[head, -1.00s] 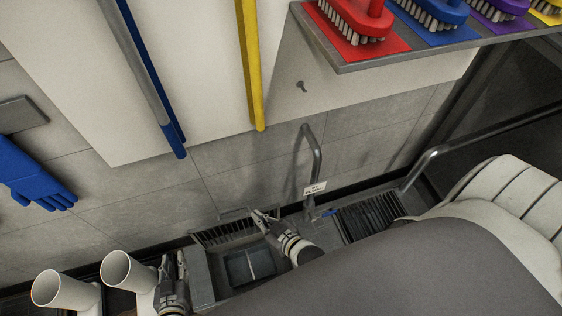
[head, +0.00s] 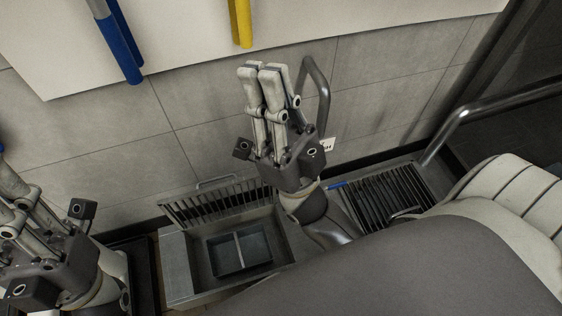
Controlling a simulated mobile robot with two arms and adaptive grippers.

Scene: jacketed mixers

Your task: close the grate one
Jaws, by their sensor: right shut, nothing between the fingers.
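A slatted metal grate (head: 218,206) with a bar handle (head: 217,182) on its upper edge stands tilted up along the back of an open basin. Inside the basin is a dark two-part tray (head: 240,251). A second slatted grate (head: 384,209) lies flat to the right, with a handle near its right side. My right gripper (head: 262,72) is shut and empty. It points up in front of the wall, right of and above the raised grate, apart from its handle. My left gripper (head: 12,190) is at the left edge, partly cut off; its fingertips are unclear.
A bent metal pipe (head: 321,95) rises behind my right gripper, with a small white label (head: 327,145) beside it. A metal rail (head: 490,107) is at the right. Blue (head: 121,52) and yellow (head: 240,25) handles hang above. A blue item (head: 336,185) lies between the grates.

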